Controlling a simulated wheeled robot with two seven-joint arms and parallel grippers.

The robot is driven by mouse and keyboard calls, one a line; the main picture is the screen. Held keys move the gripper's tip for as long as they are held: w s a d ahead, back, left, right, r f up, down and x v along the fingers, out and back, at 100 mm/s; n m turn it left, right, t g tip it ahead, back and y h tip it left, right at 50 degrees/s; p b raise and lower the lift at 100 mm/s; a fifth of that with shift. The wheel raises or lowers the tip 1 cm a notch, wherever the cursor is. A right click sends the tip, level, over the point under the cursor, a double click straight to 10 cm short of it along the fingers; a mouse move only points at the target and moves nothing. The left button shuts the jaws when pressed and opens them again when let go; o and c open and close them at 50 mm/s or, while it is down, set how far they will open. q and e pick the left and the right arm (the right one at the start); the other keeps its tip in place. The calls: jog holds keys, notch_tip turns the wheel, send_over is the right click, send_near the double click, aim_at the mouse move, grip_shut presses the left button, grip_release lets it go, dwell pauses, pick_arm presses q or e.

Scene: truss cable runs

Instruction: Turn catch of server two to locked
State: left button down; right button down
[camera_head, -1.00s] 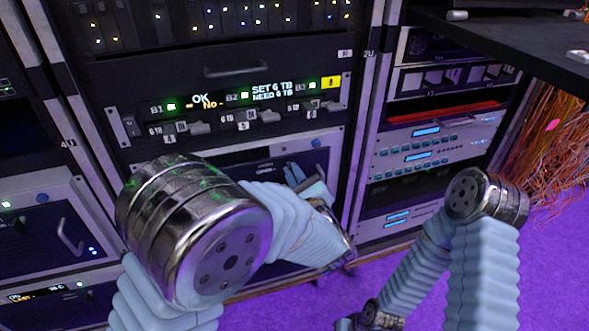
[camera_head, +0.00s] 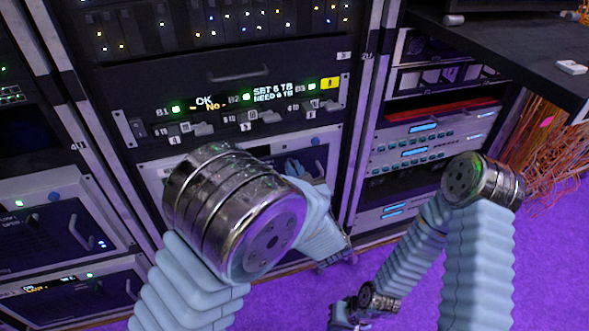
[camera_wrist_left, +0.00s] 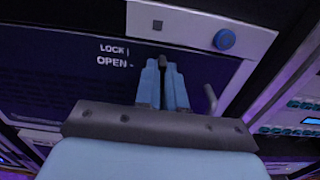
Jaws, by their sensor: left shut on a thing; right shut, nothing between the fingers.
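The catch (camera_wrist_left: 163,64) is a small dark piece on a dark server front, beside white LOCK and OPEN marks (camera_wrist_left: 114,55) in the left wrist view. My left gripper (camera_wrist_left: 162,78) is shut on it, with a pale blue finger on each side. The fingers hide much of the catch, and I cannot tell which mark it lines up with. In the head view my left gripper (camera_head: 293,166) is at the server below the switch panel, largely hidden behind my own arm.
A switch panel (camera_head: 215,133) with a lit display and several grey levers sits above. A blue round button (camera_wrist_left: 224,40) and a bar handle (camera_wrist_left: 210,98) are near the left gripper. A dark shelf (camera_head: 510,55) juts out at the right, with orange cables (camera_head: 545,150) below.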

dwell(0.3)
pick_arm(q)
jog(key=c, duration=1.2)
grip_release()
jog(key=shift+c, duration=0.2)
jog(key=b+v, duration=0.1)
jog(key=v, duration=1.3)
jog(key=shift+w, duration=0.1)
